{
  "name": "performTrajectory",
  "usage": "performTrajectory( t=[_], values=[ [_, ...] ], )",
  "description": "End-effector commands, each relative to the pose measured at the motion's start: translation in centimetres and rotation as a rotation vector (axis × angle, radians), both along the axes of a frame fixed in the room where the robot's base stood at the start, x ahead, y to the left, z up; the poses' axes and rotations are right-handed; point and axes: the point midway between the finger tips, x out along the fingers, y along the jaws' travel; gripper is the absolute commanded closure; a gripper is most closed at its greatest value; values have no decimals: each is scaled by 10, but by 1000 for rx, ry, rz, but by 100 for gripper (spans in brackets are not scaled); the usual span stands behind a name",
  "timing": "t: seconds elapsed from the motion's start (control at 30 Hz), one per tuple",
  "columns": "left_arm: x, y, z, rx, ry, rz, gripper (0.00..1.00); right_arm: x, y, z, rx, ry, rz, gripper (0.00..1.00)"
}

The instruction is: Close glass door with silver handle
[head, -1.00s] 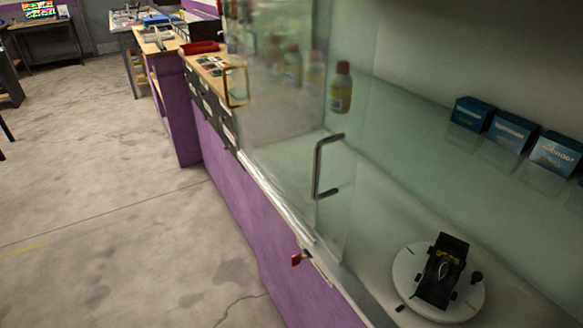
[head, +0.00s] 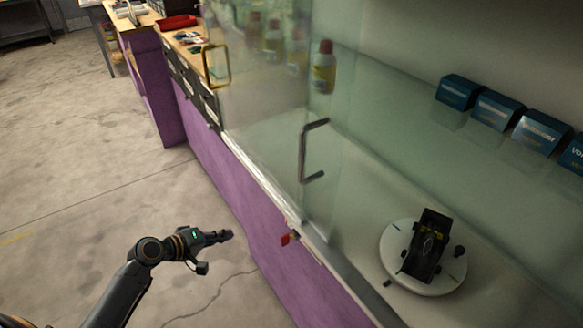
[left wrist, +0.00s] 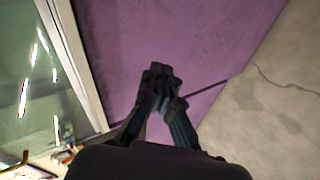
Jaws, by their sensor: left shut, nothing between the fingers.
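The glass door with the silver handle (head: 312,150) stands in the display case in the middle of the head view. Its edge is near the handle, and the case front to its right is open. A second door with a brass handle (head: 216,65) is further left. My left gripper (head: 228,236) is in the lower left of the head view, over the floor in front of the purple cabinet. It is shut and empty, apart from the door and handle. In the left wrist view the gripper (left wrist: 160,75) points toward the purple panel. My right gripper is not in view.
A red key-like piece (head: 289,238) sticks out from the case's front rail. Inside are a white turntable (head: 396,245) with a black model car (head: 427,246), several blue boxes (head: 497,109) and bottles (head: 323,68). Concrete floor (head: 90,160) is clear at left.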

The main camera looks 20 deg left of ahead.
Motion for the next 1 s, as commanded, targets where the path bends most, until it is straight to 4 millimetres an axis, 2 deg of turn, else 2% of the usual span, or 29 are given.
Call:
performTrajectory(
  t=[0.03,0.1,0.2,0.3,0.33,0.43,0.57,1.0],
  values=[
    [11,-8,62,-69,-78,-41,100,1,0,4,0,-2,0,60],
    [13,-25,132,-164,-159,-111,100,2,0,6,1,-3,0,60],
    [2,-50,212,-265,-245,-225,100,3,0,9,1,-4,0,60],
    [-16,-70,265,-328,-295,-323,100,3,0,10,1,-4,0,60],
    [-20,-75,275,-340,-305,-344,100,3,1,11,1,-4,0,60],
    [-30,-84,295,-364,-322,-392,100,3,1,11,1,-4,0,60],
    [-28,-93,301,-373,-326,-404,100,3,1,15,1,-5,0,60],
    [27,-161,299,-374,-327,-399,100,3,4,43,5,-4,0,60]
  ],
)
